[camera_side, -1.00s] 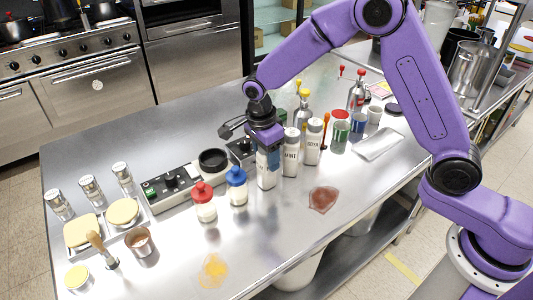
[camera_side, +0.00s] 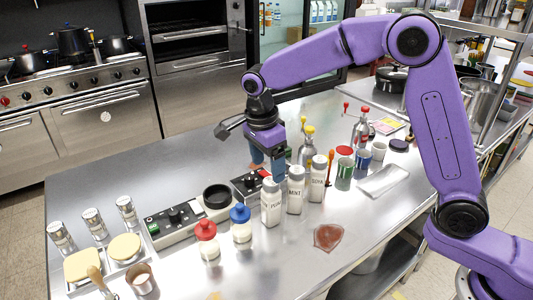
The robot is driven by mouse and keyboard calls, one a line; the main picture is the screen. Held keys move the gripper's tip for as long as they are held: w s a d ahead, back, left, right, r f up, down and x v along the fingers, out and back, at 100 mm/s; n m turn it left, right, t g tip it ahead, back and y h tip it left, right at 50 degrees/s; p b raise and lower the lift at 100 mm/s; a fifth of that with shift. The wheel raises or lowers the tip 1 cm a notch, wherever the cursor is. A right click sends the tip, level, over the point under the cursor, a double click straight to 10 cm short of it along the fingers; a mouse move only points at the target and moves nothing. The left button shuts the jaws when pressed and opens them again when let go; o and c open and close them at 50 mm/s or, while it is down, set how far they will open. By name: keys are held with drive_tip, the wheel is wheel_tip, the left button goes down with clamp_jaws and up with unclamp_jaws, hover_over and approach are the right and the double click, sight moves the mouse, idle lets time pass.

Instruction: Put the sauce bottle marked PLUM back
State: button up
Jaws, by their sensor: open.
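The white sauce bottle with a grey cap whose label seems to read PLUM (camera_side: 271,204) stands upright on the steel counter. It is the left end of a row with the MINT bottle (camera_side: 295,192) and the SOYA bottle (camera_side: 317,180). My gripper (camera_side: 266,162) is open and empty, apart from the bottle, above and behind its cap in the picture. The fingers are partly hard to make out against the things behind them.
Red-capped (camera_side: 207,243) and blue-capped (camera_side: 241,228) bottles stand just left of the row. A black control unit (camera_side: 172,220) lies behind them. A brown sauce puddle (camera_side: 328,237) is in front right. Tins (camera_side: 345,170) and pump bottles (camera_side: 308,150) stand behind right.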

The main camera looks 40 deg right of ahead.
drive_tip(key=shift+a+r, duration=0.15)
drive_tip(key=shift+r, duration=1.15)
drive_tip(key=shift+s+r+n, duration=0.1)
drive_tip(key=shift+s+n, duration=0.15)
drive_tip(key=shift+n, duration=0.05)
drive_tip(key=s+d+f+n, duration=0.1)
drive_tip(key=s+d+n, duration=0.3)
drive_tip(key=s+n, duration=0.6)
drive_tip(key=s+d+f+n+y, duration=0.1)
drive_tip(key=s+d+n, duration=0.4)
drive_tip(key=s+n, duration=0.5)
drive_tip(key=s+d+n, duration=0.5)
drive_tip(key=s+n, duration=0.5)
drive_tip(key=s, duration=0.1)
drive_tip(key=shift+f+y, duration=0.4)
